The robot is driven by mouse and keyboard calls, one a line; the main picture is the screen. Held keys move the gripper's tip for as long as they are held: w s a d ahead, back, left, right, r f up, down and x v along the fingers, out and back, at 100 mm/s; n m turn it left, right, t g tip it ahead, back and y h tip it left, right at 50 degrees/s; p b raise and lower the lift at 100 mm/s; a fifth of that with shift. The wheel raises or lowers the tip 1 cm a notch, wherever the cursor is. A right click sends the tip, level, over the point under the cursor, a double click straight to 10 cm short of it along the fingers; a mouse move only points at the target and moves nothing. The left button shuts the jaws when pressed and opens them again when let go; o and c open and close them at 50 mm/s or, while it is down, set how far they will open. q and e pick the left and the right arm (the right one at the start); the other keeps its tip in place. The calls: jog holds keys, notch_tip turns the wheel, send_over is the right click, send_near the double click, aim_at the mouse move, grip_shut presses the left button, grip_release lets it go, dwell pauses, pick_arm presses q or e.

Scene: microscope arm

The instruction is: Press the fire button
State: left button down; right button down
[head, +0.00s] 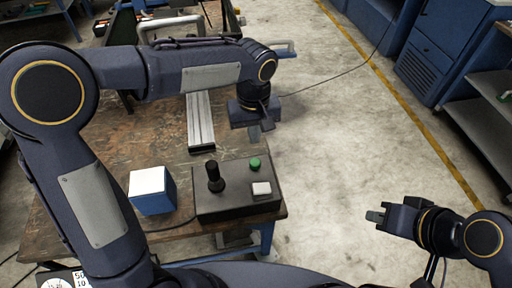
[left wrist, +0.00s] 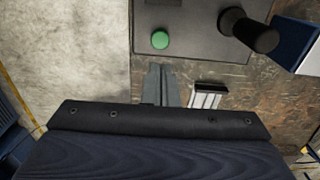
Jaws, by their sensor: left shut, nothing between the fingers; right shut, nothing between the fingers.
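A dark control box (head: 222,203) sits at the right front of the wooden table. On it are a black joystick (head: 214,178), a green button (head: 255,164) and a pale square button or switch (head: 262,189). No label tells which one is the fire button. My left gripper (head: 268,125) is shut and empty, just beyond the box. In the left wrist view its fingers (left wrist: 160,72) point toward the green button (left wrist: 160,40), apart from it; the joystick (left wrist: 248,30) is to the right. My right gripper (head: 374,215) is shut and empty over the floor at right.
A white-topped blue block (head: 152,190) stands left of the box. A metal rail (head: 200,122) lies on the wooden table (head: 110,150) behind it. Blue cabinets (head: 432,55) and shelves stand at the far right. The floor (head: 335,130) between is clear.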

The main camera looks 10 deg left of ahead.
pick_arm(q)
jog(key=shift+d+r, duration=0.15)
jog(key=shift+r, duration=1.75)
